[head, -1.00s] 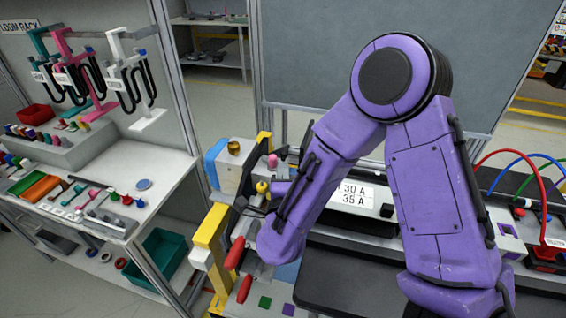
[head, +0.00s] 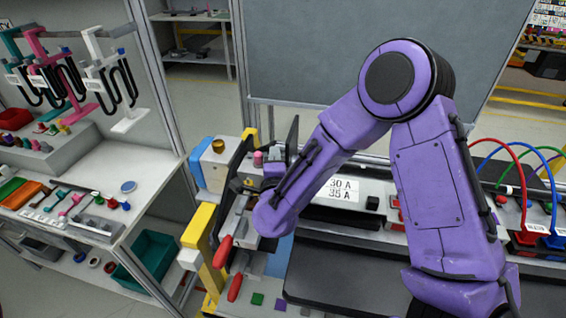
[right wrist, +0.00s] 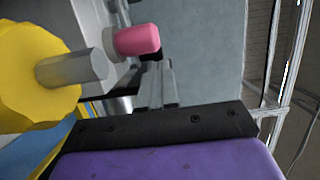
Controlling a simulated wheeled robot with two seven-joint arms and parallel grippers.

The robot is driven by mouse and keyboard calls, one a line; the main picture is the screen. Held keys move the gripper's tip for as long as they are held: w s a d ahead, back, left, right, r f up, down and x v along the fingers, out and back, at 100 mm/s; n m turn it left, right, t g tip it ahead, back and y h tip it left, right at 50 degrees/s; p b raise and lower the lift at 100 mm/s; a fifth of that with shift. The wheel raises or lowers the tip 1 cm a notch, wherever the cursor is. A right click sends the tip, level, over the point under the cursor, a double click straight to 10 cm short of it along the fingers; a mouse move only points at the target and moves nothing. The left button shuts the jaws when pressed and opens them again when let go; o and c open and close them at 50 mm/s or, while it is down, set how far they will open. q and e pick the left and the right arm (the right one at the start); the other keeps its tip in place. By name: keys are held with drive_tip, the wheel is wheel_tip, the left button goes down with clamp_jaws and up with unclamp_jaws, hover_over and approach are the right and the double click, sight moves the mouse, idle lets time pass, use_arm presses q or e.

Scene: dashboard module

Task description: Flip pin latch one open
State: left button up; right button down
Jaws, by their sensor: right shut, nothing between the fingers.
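The pin latch is not clear to tell apart in the head view; my right arm covers part of the fixture. Two red handles (head: 222,251) stick out at the fixture's front left. A pink knob (head: 257,158) stands behind my right gripper (head: 268,172), whose fingertips are hard to make out there. In the right wrist view my right gripper (right wrist: 157,84) is shut and empty. Its fingers are close to the pink knob (right wrist: 138,40), but contact cannot be told. A large yellow knob (right wrist: 38,75) with a grey metal pin (right wrist: 75,68) is left of the fingers. My left gripper is out of view.
A yellow post (head: 200,240) stands at the fixture's left. A white panel marked 30 A and 35 A (head: 338,189) is right of my forearm. The side bench (head: 85,205) at left holds small coloured parts. A grey board (head: 390,50) stands behind.

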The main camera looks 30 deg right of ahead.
drive_tip(key=b+v, duration=0.3)
drive_tip(key=v, duration=0.7)
drive_tip(key=shift+s+a, duration=0.2)
drive_tip(key=shift+a, duration=0.1)
drive_tip(key=shift+r, duration=0.15)
